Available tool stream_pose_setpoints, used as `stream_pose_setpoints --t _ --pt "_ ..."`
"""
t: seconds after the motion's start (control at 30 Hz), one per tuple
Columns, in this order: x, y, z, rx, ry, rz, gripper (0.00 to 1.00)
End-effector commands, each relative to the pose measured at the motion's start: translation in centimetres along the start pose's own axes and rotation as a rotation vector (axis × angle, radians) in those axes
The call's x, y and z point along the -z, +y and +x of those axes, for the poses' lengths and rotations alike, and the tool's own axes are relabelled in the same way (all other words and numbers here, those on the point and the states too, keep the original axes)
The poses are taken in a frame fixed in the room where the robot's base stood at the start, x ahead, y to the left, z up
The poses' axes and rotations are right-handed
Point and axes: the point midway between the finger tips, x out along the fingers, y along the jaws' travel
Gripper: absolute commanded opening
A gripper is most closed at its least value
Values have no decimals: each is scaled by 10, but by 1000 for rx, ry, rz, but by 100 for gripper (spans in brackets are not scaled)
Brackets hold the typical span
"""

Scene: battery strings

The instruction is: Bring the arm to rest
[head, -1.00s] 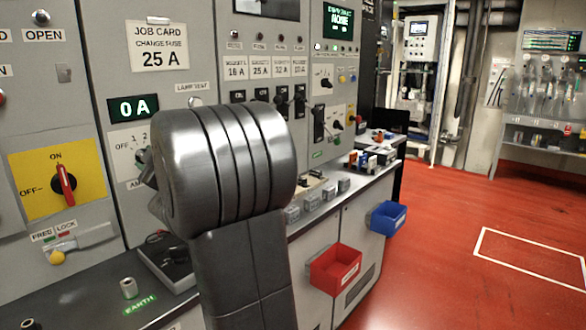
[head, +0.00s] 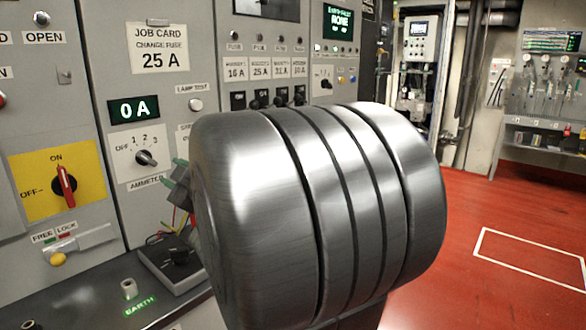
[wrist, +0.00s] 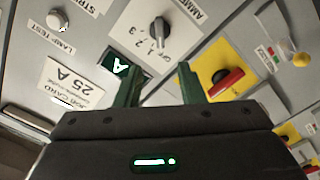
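My gripper (wrist: 158,82) shows two green fingers standing apart with nothing between them in the wrist view. Its fingers point at the grey panel, near the ammeter selector (wrist: 159,32) and the red-handled switch (wrist: 222,82). In the head view only part of the gripper (head: 176,178) shows, at the left of my large metallic arm joint. It is in front of the panel, just right of the ammeter selector (head: 146,158). I cannot tell the exact gap to the panel. My arm joint fills the middle of the head view and hides the right part of the bench.
The yellow ON/OFF switch plate (head: 38,182) and a lever with a yellow knob (head: 57,259) are at left. A black box with wires (head: 178,262) and a small cylinder (head: 129,289) are on the bench. Open red floor (head: 470,250) lies at right.

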Motion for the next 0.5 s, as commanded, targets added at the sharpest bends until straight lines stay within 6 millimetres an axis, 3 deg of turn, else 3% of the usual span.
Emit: stream_pose_setpoints --t 0.1,0.5 --pt "0 -2 27 4 2 0 35" --pt "0 -1 103 3 0 1 35"
